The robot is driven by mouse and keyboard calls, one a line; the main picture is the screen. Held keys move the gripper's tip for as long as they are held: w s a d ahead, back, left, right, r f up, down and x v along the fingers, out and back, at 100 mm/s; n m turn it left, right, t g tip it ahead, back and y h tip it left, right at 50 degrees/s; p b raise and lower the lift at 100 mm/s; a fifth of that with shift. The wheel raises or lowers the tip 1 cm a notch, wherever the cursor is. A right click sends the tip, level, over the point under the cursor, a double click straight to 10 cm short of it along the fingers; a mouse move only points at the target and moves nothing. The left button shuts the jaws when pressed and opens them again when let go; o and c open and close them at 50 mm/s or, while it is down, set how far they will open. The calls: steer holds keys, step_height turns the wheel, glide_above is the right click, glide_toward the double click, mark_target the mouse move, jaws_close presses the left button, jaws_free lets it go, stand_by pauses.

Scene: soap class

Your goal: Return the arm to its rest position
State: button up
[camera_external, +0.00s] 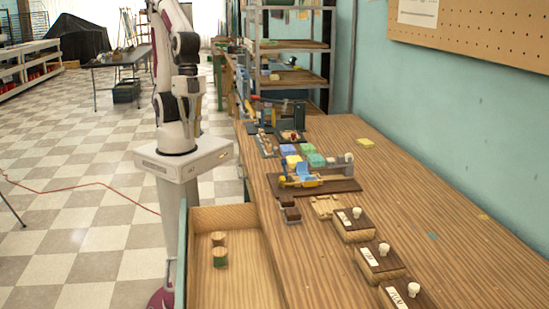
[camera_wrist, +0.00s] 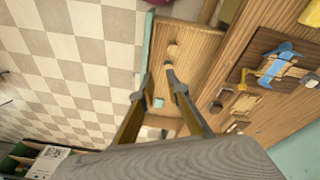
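My arm (camera_external: 180,80) stands upright on its white pedestal to the left of the workbench, folded and partly cut off by the top edge of the external view. My gripper (camera_wrist: 157,80) shows in the wrist view with its two fingers apart and nothing between the tips. It points down from above toward the bench's open drawer. I cannot clearly make out the fingers in the external view.
On the bench (camera_external: 480,235) stand several labelled boxes with white knobs (camera_external: 378,262), a blue-and-yellow device (camera_external: 303,175) and coloured blocks (camera_external: 307,149). A shelf rack (camera_external: 290,45) stands behind.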

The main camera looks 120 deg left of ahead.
steer(key=s+a+r+n+t+y, duration=0.1)
steer(key=a+r+n+t, duration=0.3)
steer(key=a, duration=0.9)
steer(key=shift+s+r+n, duration=0.25)
steer(key=shift+r+n, duration=0.05)
steer(key=shift+r, duration=1.35)
